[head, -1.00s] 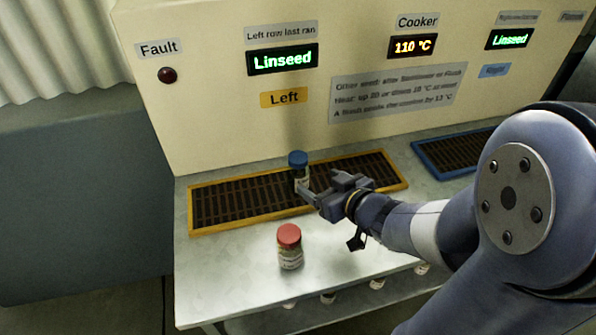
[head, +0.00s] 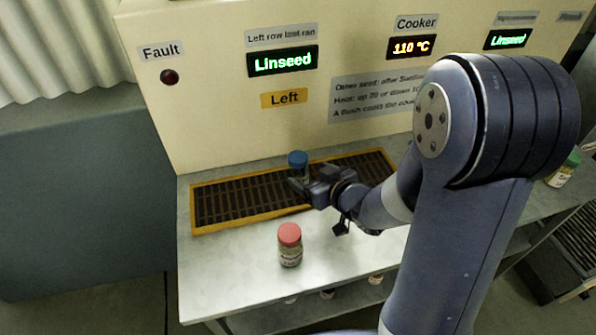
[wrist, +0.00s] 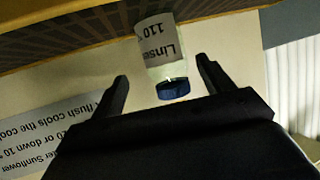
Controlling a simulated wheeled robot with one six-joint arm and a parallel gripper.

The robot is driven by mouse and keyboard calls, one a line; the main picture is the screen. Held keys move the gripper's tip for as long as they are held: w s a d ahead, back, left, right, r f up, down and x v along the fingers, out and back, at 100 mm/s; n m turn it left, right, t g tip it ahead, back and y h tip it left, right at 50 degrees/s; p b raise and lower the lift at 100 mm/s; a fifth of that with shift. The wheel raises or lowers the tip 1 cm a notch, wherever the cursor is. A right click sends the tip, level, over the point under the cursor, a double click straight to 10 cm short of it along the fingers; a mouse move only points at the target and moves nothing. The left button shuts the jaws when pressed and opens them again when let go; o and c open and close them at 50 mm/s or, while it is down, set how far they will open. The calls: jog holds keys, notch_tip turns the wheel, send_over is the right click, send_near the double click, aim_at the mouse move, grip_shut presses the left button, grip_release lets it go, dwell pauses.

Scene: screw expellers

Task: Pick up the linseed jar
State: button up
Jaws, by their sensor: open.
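The linseed jar (head: 298,160) has a blue lid and stands upright on the left grate, partly hidden behind my gripper in the head view. In the wrist view the jar (wrist: 160,62) appears upside down, with a pale label reading "Linse…" and "110 °C". My gripper (head: 306,184) is open at the jar, low beside its body. In the wrist view one finger of my gripper (wrist: 163,72) shows on each side of the jar, with a visible gap on both sides. I cannot tell how deep the jar sits between the fingers.
The yellow-framed grate (head: 240,218) lies on the metal bench (head: 215,270) before the cream panel (head: 200,120). A red-lidded jar (head: 290,246) stands nearer on the bench. A green-lidded jar (head: 563,170) is at far right. Several jars sit on a shelf below. The bench's left front is clear.

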aim_at(304, 176)
jog(key=w+a+f, duration=0.2)
jog(key=a, duration=0.1)
jog(key=shift+w+f, duration=0.15)
jog(key=shift+w, duration=0.2)
jog(key=shift+w+a+f, duration=0.2)
jog(key=shift+w, duration=0.25)
jog(key=shift+c, duration=0.4)
jog(key=c, duration=1.2)
